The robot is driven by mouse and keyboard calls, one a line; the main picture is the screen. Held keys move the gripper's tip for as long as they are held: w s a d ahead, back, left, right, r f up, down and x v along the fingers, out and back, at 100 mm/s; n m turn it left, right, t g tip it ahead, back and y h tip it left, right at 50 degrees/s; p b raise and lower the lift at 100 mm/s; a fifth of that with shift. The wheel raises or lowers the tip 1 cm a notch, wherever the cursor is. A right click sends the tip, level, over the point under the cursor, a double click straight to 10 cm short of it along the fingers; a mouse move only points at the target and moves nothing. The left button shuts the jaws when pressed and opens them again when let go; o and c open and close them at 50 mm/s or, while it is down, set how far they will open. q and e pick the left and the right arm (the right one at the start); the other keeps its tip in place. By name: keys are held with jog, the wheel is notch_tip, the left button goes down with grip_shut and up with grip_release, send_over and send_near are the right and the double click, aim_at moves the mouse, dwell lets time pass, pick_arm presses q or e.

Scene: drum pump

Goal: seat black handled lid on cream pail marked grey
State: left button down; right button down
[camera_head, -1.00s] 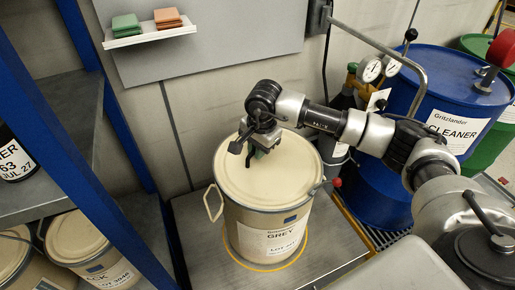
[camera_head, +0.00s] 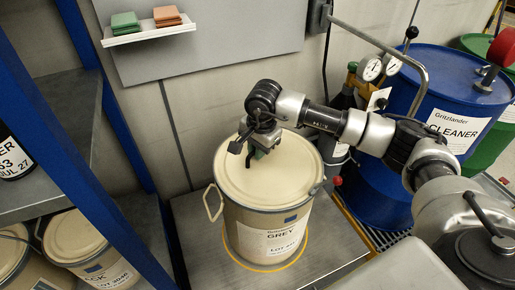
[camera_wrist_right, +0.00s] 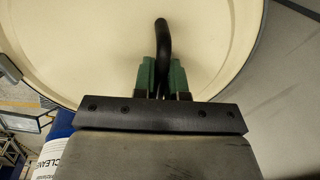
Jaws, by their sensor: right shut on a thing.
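The cream pail (camera_head: 262,235) with a "GREY" label stands upright inside a yellow ring on a metal platform. The cream lid (camera_head: 285,172) lies across its top; from here I cannot tell whether it is fully down on the rim. The lid fills much of the right wrist view (camera_wrist_right: 70,50). My right gripper (camera_head: 256,154) is above the lid, its green-padded fingers (camera_wrist_right: 162,75) shut on the black handle (camera_wrist_right: 162,40). The handle is mostly hidden by the gripper in the head view. My left gripper is not in view.
A blue shelf frame (camera_head: 75,150) with other pails (camera_head: 75,235) stands at left. A blue drum (camera_head: 440,90) and gauges (camera_head: 372,68) are at right. A small wall shelf (camera_head: 150,35) holds green and orange pads. The platform (camera_head: 195,235) has free room around the pail.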

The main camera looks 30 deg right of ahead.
aim_at(261, 162)
jog(key=shift+f, duration=0.3)
jog(key=c, duration=1.4)
grip_release()
jog(key=shift+r, duration=0.1)
jog(key=shift+c, duration=0.2)
notch_tip(261, 162, up, 11)
jog(key=s+p, duration=0.1)
jog(key=p, duration=0.5)
jog(key=shift+s+d, duration=0.15)
jog(key=shift+d, duration=0.15)
jog(key=shift+a, duration=0.1)
